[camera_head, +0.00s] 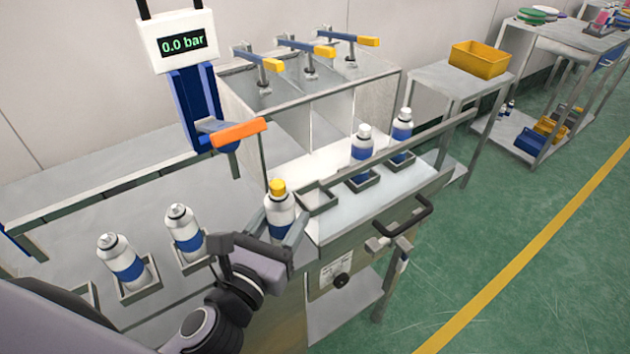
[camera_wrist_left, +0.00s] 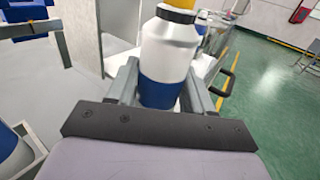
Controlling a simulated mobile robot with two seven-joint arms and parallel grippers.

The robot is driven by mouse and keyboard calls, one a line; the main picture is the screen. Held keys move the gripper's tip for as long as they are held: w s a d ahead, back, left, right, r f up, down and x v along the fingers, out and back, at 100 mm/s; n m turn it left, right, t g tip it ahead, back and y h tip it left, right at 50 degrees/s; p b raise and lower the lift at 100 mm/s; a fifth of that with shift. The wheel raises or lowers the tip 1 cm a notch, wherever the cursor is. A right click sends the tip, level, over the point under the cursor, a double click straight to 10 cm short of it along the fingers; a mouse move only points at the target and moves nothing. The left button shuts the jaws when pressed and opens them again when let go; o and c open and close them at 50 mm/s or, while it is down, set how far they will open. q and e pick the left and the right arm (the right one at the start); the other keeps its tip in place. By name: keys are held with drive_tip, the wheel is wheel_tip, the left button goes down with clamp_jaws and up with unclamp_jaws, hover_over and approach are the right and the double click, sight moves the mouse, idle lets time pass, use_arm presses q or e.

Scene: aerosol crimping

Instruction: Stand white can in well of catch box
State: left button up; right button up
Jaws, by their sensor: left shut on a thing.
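My left gripper (camera_head: 281,238) is shut on a white can (camera_head: 280,206) with a blue band and a yellow top. In the left wrist view the can (camera_wrist_left: 168,50) stands upright between the two fingers; its lower end is hidden by the gripper. In the head view it is just left of an empty square well (camera_head: 318,199) on the steel bench at right. Two more white and blue cans (camera_head: 362,142) (camera_head: 402,126) stand in square wells further back along that bench. My right gripper is not in view.
Two white and blue cans (camera_head: 125,262) (camera_head: 184,229) stand in square holders on the left bench. A blue press with an orange lever (camera_head: 238,133) and a 0.0 bar display (camera_head: 182,43) rises behind. Yellow-handled levers (camera_head: 302,48) top the partitioned steel box.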

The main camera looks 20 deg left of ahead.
use_arm(q)
drive_tip(key=w, duration=0.4)
drive_tip(key=w+b, duration=0.1)
drive_tip(key=w, duration=0.4)
drive_tip(key=w+d, duration=0.1)
drive_tip(key=w, duration=0.4)
drive_tip(key=shift+b, duration=0.35)
drive_tip(key=shift+f, duration=0.1)
wheel_tip(320, 180, down, 3)
drive_tip(key=b, duration=0.4)
drive_tip(key=shift+f, duration=0.15)
drive_tip(key=shift+f, duration=0.15)
drive_tip(key=o, duration=1.1)
drive_tip(key=shift+o, duration=0.2)
